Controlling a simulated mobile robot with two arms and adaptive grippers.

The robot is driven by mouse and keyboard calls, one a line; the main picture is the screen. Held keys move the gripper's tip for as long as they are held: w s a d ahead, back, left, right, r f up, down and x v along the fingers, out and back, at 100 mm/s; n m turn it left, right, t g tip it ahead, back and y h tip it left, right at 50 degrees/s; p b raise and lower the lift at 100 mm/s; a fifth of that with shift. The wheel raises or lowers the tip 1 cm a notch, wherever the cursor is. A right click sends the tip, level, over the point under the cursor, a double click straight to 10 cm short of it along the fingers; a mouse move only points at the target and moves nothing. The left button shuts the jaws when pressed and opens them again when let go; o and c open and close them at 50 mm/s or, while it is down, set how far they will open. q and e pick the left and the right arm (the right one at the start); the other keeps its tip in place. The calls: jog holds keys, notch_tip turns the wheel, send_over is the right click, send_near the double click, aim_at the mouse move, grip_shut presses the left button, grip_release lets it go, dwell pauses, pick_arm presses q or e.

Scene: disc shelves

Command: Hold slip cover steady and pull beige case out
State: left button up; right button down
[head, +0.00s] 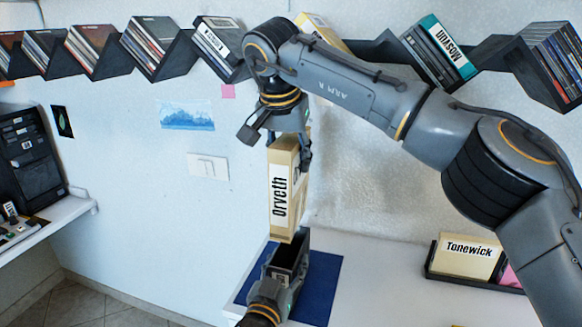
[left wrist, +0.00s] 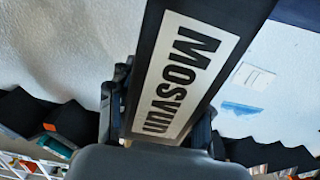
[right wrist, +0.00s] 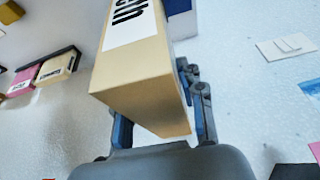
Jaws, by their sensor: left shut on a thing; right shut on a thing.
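The beige case (head: 284,190), labelled Orveth, stands upright in the head view. My right gripper (head: 281,145) is shut on its upper end; the case also fills the middle of the right wrist view (right wrist: 145,80). Below it is the dark slip cover (head: 291,258), its dark opening facing up. The case's lower end is at the opening's back edge in the picture; I cannot tell whether they touch. My left gripper (head: 272,294) is shut on the slip cover, whose white label reads Mosvun in the left wrist view (left wrist: 183,80).
A blue mat (head: 322,285) lies on the white table under the slip cover. A dark tray (head: 430,264) with a beige Tonewick case (head: 468,256) and a pink item stands at right. Zigzag wall shelves (head: 493,50) hold discs and a teal Mosvun case (head: 449,50).

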pick_arm(q)
jog(key=o, duration=1.3)
jog(key=shift+c, duration=0.2)
